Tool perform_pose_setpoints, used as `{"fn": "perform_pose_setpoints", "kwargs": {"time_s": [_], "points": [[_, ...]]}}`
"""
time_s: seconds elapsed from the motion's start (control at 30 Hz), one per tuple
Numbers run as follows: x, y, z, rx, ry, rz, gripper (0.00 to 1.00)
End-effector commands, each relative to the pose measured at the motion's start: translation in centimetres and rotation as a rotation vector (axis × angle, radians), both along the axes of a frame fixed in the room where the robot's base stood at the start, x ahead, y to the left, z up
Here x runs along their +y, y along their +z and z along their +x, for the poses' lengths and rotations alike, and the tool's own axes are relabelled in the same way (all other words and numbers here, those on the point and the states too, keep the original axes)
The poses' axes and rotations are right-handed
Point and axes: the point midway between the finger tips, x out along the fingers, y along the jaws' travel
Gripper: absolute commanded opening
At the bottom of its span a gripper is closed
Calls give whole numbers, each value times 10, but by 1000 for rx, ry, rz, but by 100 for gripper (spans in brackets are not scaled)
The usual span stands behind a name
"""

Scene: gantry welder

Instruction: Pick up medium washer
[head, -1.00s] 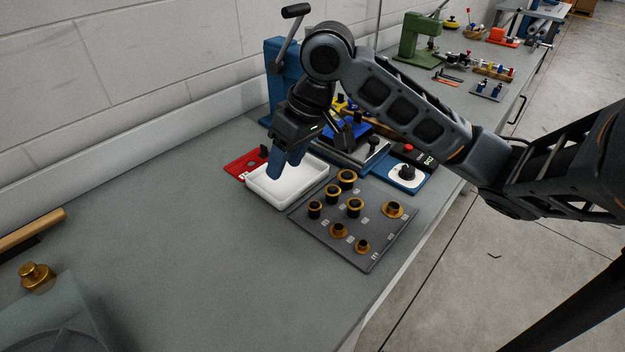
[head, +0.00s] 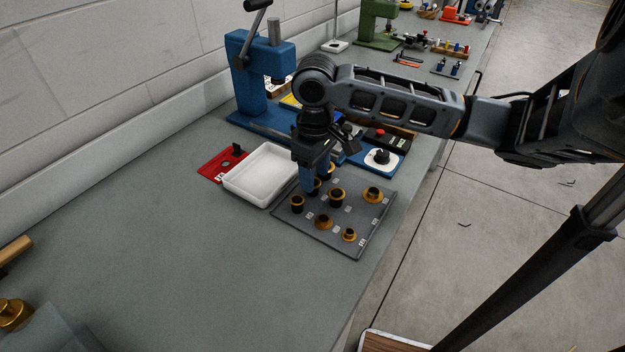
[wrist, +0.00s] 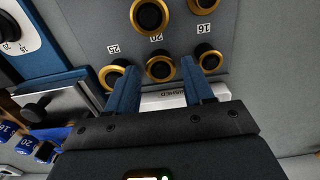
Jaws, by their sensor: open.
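Several gold-rimmed, dark-centred washer-like parts stand on a grey labelled board (head: 358,242). In the wrist view, the one by the "20" label (wrist: 160,68) is in the middle of its row, between a part by "25" (wrist: 112,75) and one by "16" (wrist: 207,58). It appears to be the medium washer. My gripper (head: 309,188) is open above the far-left row of the board. In the wrist view, my gripper's fingertips (wrist: 157,72) appear on either side of the middle part. Contact cannot be told. My fingers partly hide that row in the head view.
A white tray (head: 262,199) lies left of the board, with a red plate (head: 213,166) beyond it. A blue press (head: 258,75) stands behind. A control box with a black knob (head: 381,157) is at the back right.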

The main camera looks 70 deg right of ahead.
Motion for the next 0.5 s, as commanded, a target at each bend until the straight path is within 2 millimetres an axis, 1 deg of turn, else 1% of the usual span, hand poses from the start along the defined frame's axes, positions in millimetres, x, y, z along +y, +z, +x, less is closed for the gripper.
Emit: {"fn": "perform_pose_setpoints", "kwargs": {"time_s": [0.1, 0.5], "points": [[0, -5, 0, -1, -1, 0, 52], [0, -6, 0, -1, 0, 0, 52]]}}
